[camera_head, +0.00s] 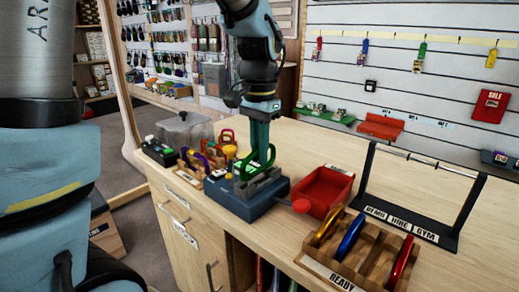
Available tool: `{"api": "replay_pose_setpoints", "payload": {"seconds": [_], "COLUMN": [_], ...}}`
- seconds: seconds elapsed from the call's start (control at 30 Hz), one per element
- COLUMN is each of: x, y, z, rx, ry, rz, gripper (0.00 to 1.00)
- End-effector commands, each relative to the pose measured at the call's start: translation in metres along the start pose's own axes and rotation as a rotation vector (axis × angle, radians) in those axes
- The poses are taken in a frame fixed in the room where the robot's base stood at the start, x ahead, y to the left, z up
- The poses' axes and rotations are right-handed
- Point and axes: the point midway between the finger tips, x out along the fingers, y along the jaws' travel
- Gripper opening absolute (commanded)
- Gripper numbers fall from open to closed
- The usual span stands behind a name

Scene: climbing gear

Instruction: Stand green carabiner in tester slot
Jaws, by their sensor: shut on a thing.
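The green carabiner (270,158) is upright at the tester, its lower part at the grey slotted block on top. The tester (243,206) is a dark blue box near the front edge of the counter, with a red knob at its right. My gripper (260,143) points straight down above the tester and is shut on the green carabiner. The fingers hide part of the carabiner. I cannot tell whether its lower end is seated in the slot or just above it.
A red tray (339,178) lies right of the tester. A wooden READY rack (347,273) holds gold, blue and red carabiners in front. A black-framed rail (440,237) stands at right. A wooden rack with colored carabiners (193,160) and a grey bin (172,133) stand left.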

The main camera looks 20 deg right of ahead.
Motion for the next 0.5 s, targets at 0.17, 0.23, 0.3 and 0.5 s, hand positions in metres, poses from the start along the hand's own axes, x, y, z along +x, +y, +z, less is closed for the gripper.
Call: {"api": "replay_pose_setpoints", "payload": {"seconds": [0.17, 0.23, 0.3, 0.5], "x": [0.000, 0.001, 0.003, 0.012], "y": [0.000, 0.000, 0.000, 0.000], "z": [0.000, 0.000, 0.000, 0.000], "rx": [0.000, 0.000, 0.000, 0.000], "ry": [0.000, 0.000, 0.000, 0.000], "rz": [0.000, 0.000, 0.000, 0.000], "gripper": [0.00, 0.00, 0.00, 0.00]}}
